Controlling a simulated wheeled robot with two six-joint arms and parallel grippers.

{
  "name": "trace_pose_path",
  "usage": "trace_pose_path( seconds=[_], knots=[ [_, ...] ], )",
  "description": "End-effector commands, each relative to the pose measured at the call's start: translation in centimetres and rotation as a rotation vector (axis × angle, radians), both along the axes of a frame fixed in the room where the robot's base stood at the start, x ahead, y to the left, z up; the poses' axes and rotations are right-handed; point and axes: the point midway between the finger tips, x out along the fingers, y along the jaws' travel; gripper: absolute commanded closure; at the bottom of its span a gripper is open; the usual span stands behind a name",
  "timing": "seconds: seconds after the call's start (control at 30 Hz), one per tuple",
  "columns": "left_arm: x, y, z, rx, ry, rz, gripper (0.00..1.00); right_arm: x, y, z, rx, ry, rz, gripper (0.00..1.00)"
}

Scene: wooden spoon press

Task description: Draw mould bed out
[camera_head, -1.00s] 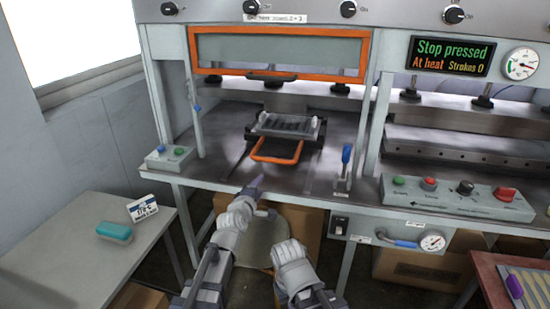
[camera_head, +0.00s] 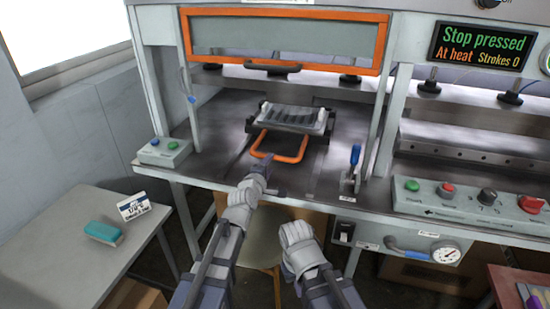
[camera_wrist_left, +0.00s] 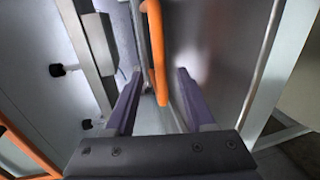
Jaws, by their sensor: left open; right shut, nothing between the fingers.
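The mould bed (camera_head: 294,117), a grey ribbed plate on a dark carriage, sits on the press table below the orange-framed guard. Its orange loop handle (camera_head: 280,157) sticks out at the front. My left gripper (camera_head: 262,168) is open at the handle's front left. In the left wrist view, the orange handle (camera_wrist_left: 158,55) runs between and beyond the two spread fingers, which do not visibly grip it. My right gripper (camera_head: 297,232) is shut and empty, low in front of the table edge; its fingers are mostly hidden.
The orange-framed guard (camera_head: 285,15) is above the bed. A blue-topped lever (camera_head: 353,165) stands right of the bed, and a button box (camera_head: 164,151) stands left. The display (camera_head: 484,45) reads "Stop pressed". The table in front of the handle is clear.

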Motion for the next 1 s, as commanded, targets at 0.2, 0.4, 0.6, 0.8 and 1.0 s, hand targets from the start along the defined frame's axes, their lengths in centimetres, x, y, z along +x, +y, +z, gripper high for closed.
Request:
trace_pose_path(
  seconds=[0.2,0.4,0.6,0.8,1.0],
  knots=[
    [3.0,-0.8,-0.7,-0.001,0.000,-0.001,0.45,0.0,0.0,-0.7,0.000,0.000,0.000,1.00],
    [5.9,-1.6,-1.3,0.000,0.000,0.000,0.45,0.0,0.0,-1.3,0.000,0.000,0.000,1.00],
    [6.8,-1.8,-1.4,0.000,0.000,0.000,0.45,0.0,0.0,-1.5,0.000,0.000,0.000,1.00],
    [6.7,-1.8,-1.4,0.000,0.000,0.000,0.48,0.0,0.0,-1.4,0.000,0.000,0.000,1.00],
    [6.7,-1.8,-1.4,0.000,0.000,0.000,0.70,0.0,0.0,-1.4,0.000,0.000,0.000,1.00]
  ],
)
